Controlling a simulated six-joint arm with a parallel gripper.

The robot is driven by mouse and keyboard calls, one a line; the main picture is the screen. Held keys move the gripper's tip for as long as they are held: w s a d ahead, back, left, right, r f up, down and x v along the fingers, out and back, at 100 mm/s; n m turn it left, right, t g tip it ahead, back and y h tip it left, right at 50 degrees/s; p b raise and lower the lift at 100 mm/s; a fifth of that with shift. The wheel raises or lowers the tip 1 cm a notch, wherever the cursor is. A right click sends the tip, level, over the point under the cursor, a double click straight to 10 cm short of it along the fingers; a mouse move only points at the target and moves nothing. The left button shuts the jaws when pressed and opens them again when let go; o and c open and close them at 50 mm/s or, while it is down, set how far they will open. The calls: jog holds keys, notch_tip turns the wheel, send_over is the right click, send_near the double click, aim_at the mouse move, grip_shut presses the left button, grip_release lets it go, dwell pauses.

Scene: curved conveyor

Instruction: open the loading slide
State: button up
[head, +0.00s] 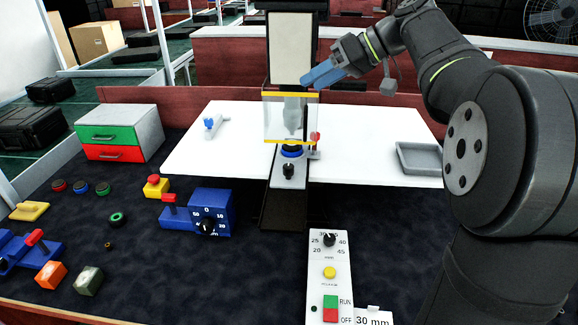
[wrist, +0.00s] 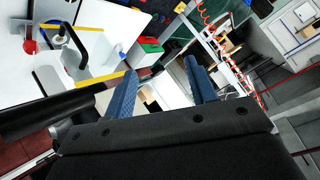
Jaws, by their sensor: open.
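A press-like station stands at the middle of the white table, with a clear box (head: 291,118) edged in yellow. A pale cylinder shows inside the box. Below it are a blue ring (head: 291,151) and a grey slide-like base (head: 288,172) with a black knob; I cannot tell for certain that this is the loading slide. A small red knob (head: 315,137) stands at the box's right side and also shows in the wrist view (wrist: 30,47). My gripper (head: 318,76) is above and right of the box, apart from it. Its blue fingers (wrist: 160,78) are spread and empty.
A grey tray (head: 419,159) sits on the white table (head: 365,135) at right, and a small blue-and-white part (head: 212,125) at left. A green-and-red drawer box (head: 119,133), a blue dial unit (head: 207,212) and a control panel (head: 329,275) stand around it.

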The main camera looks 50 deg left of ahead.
jog(key=s+a+f+n+g, duration=0.2)
jog(key=s+f+n+g, duration=0.15)
jog(key=g, duration=0.25)
jog(key=w+f+t+y, duration=0.25)
jog(key=w+f, duration=0.45)
jog(key=f, duration=0.4)
jog(key=n+t, duration=0.1)
jog(key=t, duration=0.2)
send_near(292, 167)
jog(key=shift+t+y, duration=0.25)
jog(key=x, duration=1.1)
jog(key=shift+s, duration=0.15)
jog(key=shift+c, duration=0.2)
grip_shut()
